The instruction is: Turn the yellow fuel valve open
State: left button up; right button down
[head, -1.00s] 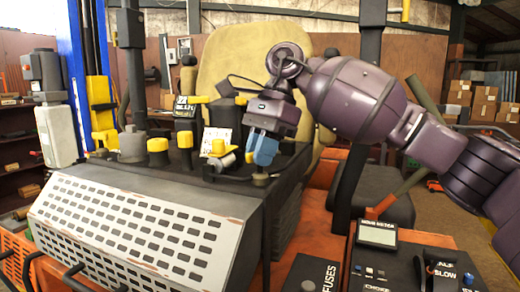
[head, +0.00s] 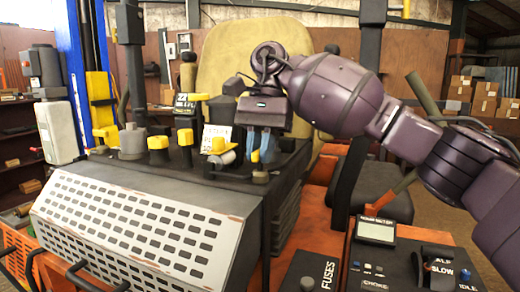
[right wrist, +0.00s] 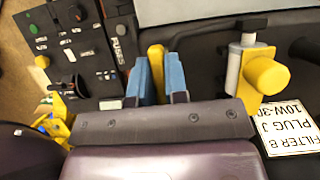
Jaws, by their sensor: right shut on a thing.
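The yellow fuel valve handle (right wrist: 156,62) shows in the right wrist view between the two blue fingers of my right gripper (right wrist: 157,72). In the head view my right gripper (head: 259,156) points down over the valve, with its fingers side by side. A dull yellowish round base (head: 260,177) shows just below the fingertips. The handle itself is mostly hidden there by the fingers. The right gripper is shut on the handle. My left gripper is not in view.
A yellow-capped grey filter (right wrist: 262,76) and a white label card (right wrist: 290,122) stand close beside the gripper. More yellow caps (head: 158,143) line the black deck. A perforated grey cover (head: 130,225) is in front. The FUSES panel (head: 314,272) is at the lower right.

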jog(key=shift+r, duration=0.15)
jog(key=c, duration=1.2)
grip_release()
jog(key=shift+c, duration=0.2)
jog(key=shift+o, duration=0.5)
jog(key=p+v, duration=0.3)
jog(key=v, duration=0.7)
jog(key=shift+r, duration=0.35)
jog(key=shift+w, duration=0.1)
